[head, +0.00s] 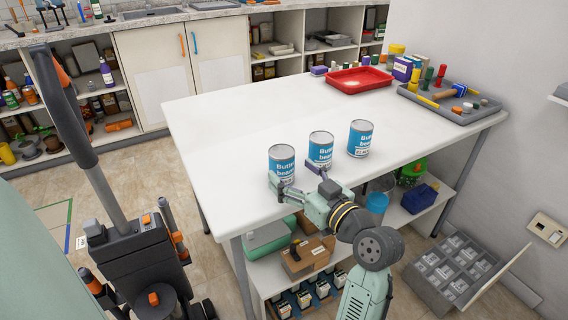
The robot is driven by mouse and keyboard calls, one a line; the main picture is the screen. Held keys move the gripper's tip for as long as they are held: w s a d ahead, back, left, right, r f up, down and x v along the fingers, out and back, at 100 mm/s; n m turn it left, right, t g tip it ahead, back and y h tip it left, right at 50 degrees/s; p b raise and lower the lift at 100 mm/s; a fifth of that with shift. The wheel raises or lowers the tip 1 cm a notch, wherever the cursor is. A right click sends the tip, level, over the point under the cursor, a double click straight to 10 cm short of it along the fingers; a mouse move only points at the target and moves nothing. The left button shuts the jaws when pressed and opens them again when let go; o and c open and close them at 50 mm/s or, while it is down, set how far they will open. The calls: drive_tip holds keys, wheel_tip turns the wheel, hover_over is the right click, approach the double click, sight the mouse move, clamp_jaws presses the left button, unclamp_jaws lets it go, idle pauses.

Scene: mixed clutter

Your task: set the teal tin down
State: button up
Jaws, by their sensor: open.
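My gripper (293,176) is open at the near side of the left tin. One finger shows in front of that tin's lower left, and the other lies by the foot of the middle tin. The left tin's lower part is partly hidden by my gripper. I cannot tell whether the fingers touch either tin.
A red tray (337,85) and a grey tray (473,116) with coloured items sit at the table's back right. Bottles and jars stand near them. The table's left and middle are clear.

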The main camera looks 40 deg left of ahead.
sight(289, 166)
drive_tip(key=x, duration=0.1)
drive_tip(key=p+x, duration=0.1)
drive_tip(key=x, duration=0.2)
drive_tip(key=shift+w+a+r+p, duration=0.15)
drive_tip(key=shift+w+r+p, duration=0.05)
drive_tip(key=shift+r+p, duration=0.2)
drive_tip(key=shift+w+a+f, duration=0.1)
drive_tip(key=shift+w+a, duration=0.1)
drive_tip(key=shift+a, duration=0.3)
drive_tip(key=shift+c, duration=0.4)
